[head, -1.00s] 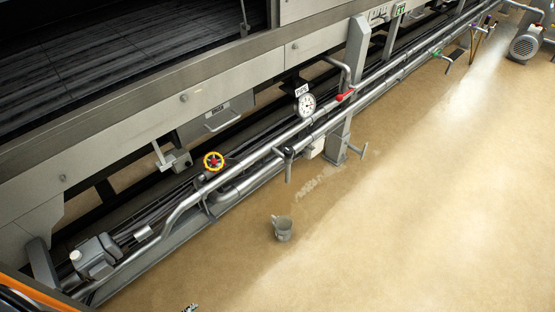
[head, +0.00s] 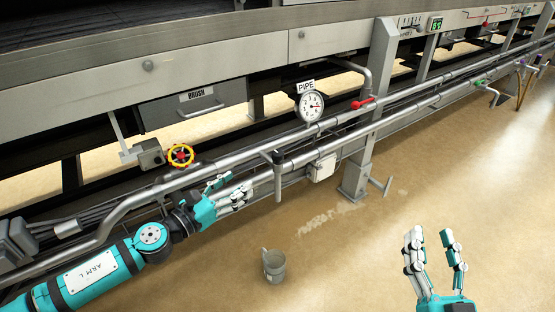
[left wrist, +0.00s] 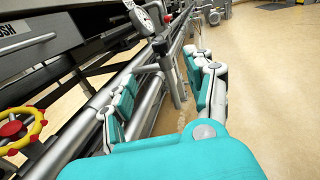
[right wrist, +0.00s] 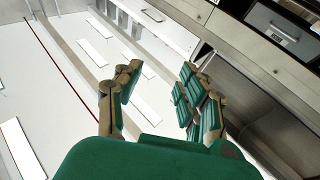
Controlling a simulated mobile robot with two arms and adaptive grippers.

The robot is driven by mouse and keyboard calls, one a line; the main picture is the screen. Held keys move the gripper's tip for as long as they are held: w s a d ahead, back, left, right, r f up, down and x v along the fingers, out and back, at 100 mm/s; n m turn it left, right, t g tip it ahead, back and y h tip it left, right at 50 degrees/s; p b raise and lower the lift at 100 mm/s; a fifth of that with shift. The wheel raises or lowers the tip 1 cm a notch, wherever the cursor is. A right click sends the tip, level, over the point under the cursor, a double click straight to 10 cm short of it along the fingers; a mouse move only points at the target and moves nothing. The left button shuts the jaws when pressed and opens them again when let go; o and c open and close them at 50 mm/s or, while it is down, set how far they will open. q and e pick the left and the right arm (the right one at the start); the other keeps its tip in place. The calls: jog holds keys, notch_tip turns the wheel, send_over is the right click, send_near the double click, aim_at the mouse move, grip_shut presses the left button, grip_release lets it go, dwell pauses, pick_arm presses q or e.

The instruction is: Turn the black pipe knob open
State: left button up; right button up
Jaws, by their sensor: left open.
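The black pipe knob (head: 278,157) sits on the silver pipes below the round PIPE gauge (head: 311,106), with a grey handle (head: 278,182) hanging down from it. The knob also shows in the left wrist view (left wrist: 160,47), ahead of the fingers. My left gripper (head: 238,188) is open and empty, just left of the handle and apart from it, in front of the pipes. Its spread fingers show in the left wrist view (left wrist: 168,85). My right gripper (head: 430,242) is open and empty, raised over the floor at the lower right, far from the knob.
A yellow and red wheel valve (head: 180,156) and a red lever (head: 363,103) are on the pipework. A grey support post (head: 362,150) stands right of the knob. A grey mug (head: 273,264) is on the floor below. The floor at right is clear.

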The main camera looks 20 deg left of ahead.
pick_arm(q)
send_near(274, 157)
jog(key=x, duration=1)
jog(key=shift+w+f, duration=0.1)
jog(key=shift+w, duration=0.25)
jog(key=shift+w+d, duration=0.25)
jog(key=shift+w, duration=0.2)
pick_arm(e)
jog(key=shift+w+d+f+g, duration=0.1)
jog(key=shift+w+f+g, duration=0.2)
jog(key=shift+f+g, duration=0.45)
jog(key=shift+f, duration=0.15)
pick_arm(q)
grip_shut()
